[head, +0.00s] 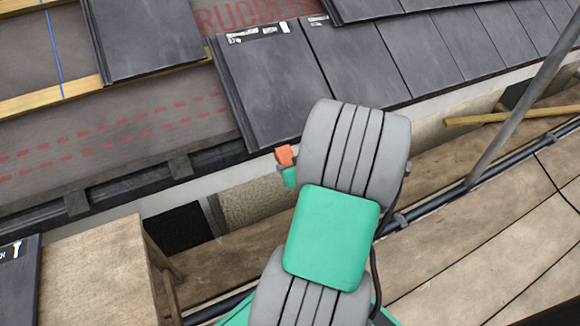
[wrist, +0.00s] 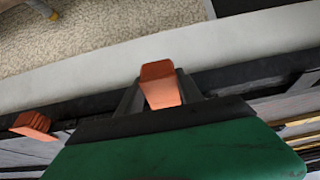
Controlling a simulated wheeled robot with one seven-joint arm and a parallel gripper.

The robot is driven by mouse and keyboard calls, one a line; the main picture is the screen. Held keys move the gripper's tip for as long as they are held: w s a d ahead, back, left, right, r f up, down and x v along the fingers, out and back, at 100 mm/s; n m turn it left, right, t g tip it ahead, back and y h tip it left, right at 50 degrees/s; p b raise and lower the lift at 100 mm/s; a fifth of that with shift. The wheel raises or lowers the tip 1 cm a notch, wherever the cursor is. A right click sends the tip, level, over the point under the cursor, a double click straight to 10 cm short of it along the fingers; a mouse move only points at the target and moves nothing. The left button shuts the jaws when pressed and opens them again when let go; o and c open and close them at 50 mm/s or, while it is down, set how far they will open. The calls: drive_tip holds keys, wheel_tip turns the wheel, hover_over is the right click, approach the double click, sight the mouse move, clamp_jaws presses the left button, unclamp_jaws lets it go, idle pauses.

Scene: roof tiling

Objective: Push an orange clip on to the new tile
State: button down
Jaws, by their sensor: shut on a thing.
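In the wrist view my gripper (wrist: 160,92) is shut on an orange clip (wrist: 158,70), held between two dark fingers. A second orange clip (wrist: 35,124) shows at the left of that view. In the head view, an orange piece (head: 284,155) shows above a small green part beside my arm; I cannot tell which clip it is. It appears just below the lower edge of the dark grey tile (head: 265,85) at the left end of the laid row. My arm hides most of the gripper there. Contact between the held clip and a tile cannot be seen.
More laid tiles (head: 440,50) run to the right. Bare membrane (head: 120,130) and a batten (head: 40,103) lie to the left, with another tile (head: 150,35) above. A pale fascia runs below the eaves. A grey pole (head: 520,95) and timber boards (head: 480,225) are at the right.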

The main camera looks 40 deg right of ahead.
sight(285, 153)
drive_tip(key=shift+w+d+r+p, duration=0.3)
drive_tip(key=shift+w+r, duration=0.35)
drive_tip(key=shift+w, duration=0.3)
drive_tip(key=shift+w+d+r+p, duration=0.15)
drive_tip(key=shift+w+d+r, duration=0.15)
drive_tip(key=shift+w+r, duration=0.45)
idle(1.8)
drive_tip(key=shift+w+f, duration=0.15)
drive_tip(key=c, duration=0.7)
unclamp_jaws()
drive_tip(key=shift+f, duration=0.1)
drive_tip(key=shift+s+a+r+p, duration=0.2)
drive_tip(key=shift+s+r+p, duration=0.4)
drive_tip(key=shift+r+p, duration=0.35)
drive_tip(key=shift+s+a+r+p, duration=0.15)
drive_tip(key=shift+s+r+p, duration=0.45)
drive_tip(key=shift+r+p, duration=0.35)
drive_tip(key=shift+s+a+r+p, duration=0.2)
drive_tip(key=shift+s+r+p, duration=0.5)
drive_tip(key=shift+r, duration=0.4)
drive_tip(key=shift+w, duration=0.1)
